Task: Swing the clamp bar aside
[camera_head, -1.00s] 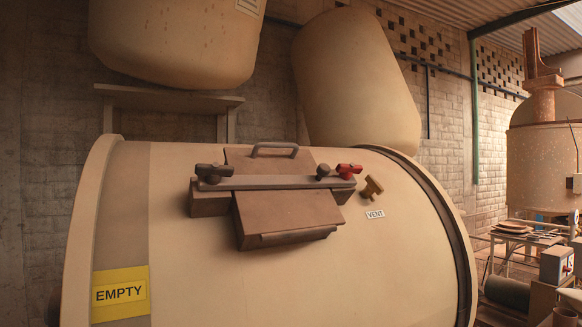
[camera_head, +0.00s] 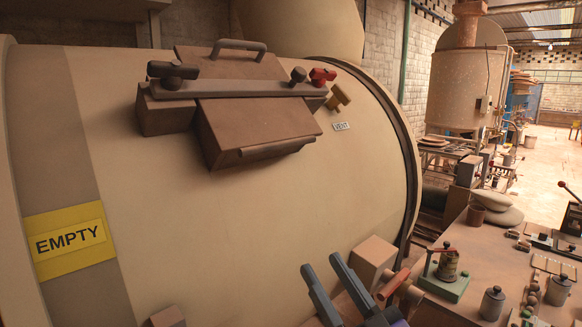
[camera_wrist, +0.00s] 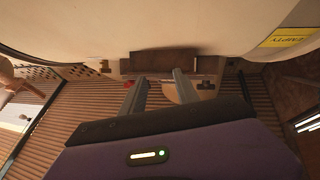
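The grey clamp bar (camera_head: 235,88) lies across the brown hatch lid (camera_head: 255,130) on top of the cream tank. A dark knob (camera_head: 172,72) sits at its left end, and a round dark knob (camera_head: 298,75) and a red knob (camera_head: 322,75) at its right end. My gripper (camera_head: 322,263) is below and in front of the hatch, well apart from the bar. Its two fingers are spread and empty. In the wrist view my gripper (camera_wrist: 159,77) points toward the brown hatch (camera_wrist: 160,61), seen upside down; the bar is hard to make out there.
A brown valve handle (camera_head: 338,97) stands beside the bar's right end, above the VENT label (camera_head: 341,126). A grey handle (camera_head: 238,46) rises behind the bar. A bench (camera_head: 470,240) with jars and tools is at the right. The tank front carries a yellow EMPTY sign (camera_head: 68,240).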

